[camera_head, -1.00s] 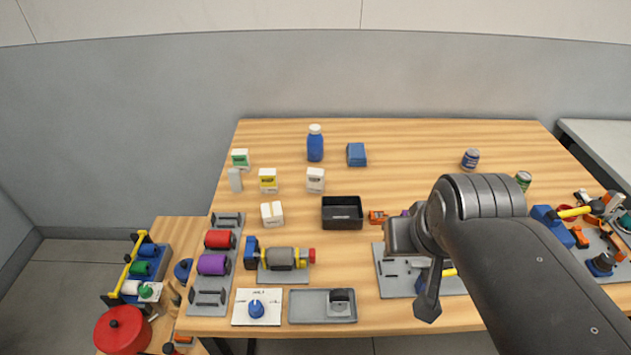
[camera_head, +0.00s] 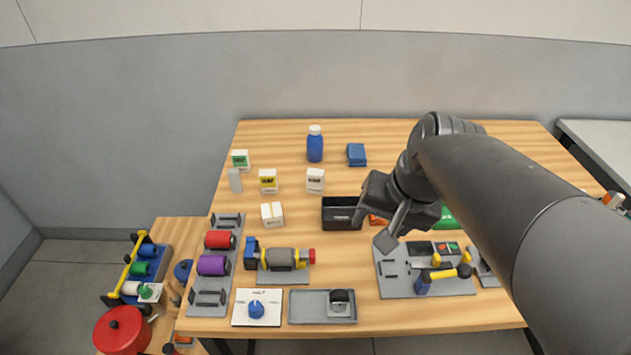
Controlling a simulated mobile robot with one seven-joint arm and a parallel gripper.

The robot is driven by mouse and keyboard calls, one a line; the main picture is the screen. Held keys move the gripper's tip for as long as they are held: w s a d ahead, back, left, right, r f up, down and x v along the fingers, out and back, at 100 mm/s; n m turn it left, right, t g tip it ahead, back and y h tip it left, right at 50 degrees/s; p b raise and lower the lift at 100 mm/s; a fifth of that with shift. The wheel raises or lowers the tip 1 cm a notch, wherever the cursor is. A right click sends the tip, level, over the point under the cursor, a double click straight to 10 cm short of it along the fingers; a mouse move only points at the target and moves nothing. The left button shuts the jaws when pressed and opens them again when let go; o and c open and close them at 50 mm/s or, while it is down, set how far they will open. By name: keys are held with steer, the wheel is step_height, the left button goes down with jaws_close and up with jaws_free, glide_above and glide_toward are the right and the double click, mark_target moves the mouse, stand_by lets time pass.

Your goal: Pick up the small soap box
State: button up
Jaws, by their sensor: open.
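Several small boxes stand on the wooden table; labels are too small to read, so I cannot tell which is the soap box. There is a white box with a green label (camera_head: 240,160), one with a yellow label (camera_head: 268,181), a plain-looking white box (camera_head: 315,180), a white box with a tan strip (camera_head: 272,215) and a flat blue box (camera_head: 356,155). My gripper (camera_head: 373,229) is open, just right of the black tray and above the table, apart from all these boxes. Nothing shows between its fingers.
A black tray (camera_head: 341,226) stands mid-table beside my gripper. Roller rack (camera_head: 229,222), motor fixture (camera_head: 285,258) and tool board (camera_head: 400,288) line the front. The back right is clear.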

steer(key=w+a+f+m+g+y, duration=0.1)
steer(key=w+a+f+m+y, duration=0.2)
steer(key=w, duration=0.6)
steer(key=w+a+f+m+g+y, duration=0.1)
steer(key=w+a+f+m+y, duration=0.1)
steer(key=w+m+y, duration=0.45)
steer(key=w+a+f+m+g+y, duration=0.1)
steer(key=w+a+f+m+y, duration=0.15)
steer(key=w, duration=0.85)
steer(key=w+d+f+m+t+y, duration=0.3)
steer(key=w+f+m, duration=0.15)
steer(key=w, duration=0.35)
glide_toward(309, 171)
steer(key=a, duration=0.2)
steer(key=a+f+m, duration=0.1)
steer(key=shift+w+a, duration=0.15)
steer(key=shift+w, duration=0.1)
steer(key=a, duration=0.3)
steer(key=w+a, duration=0.1)
steer(key=a, duration=0.2)
steer(key=shift+w+a, duration=0.2)
steer(key=shift+c, duration=0.3)
steer(key=shift+r, duration=0.1)
steer(key=c, duration=1.1)
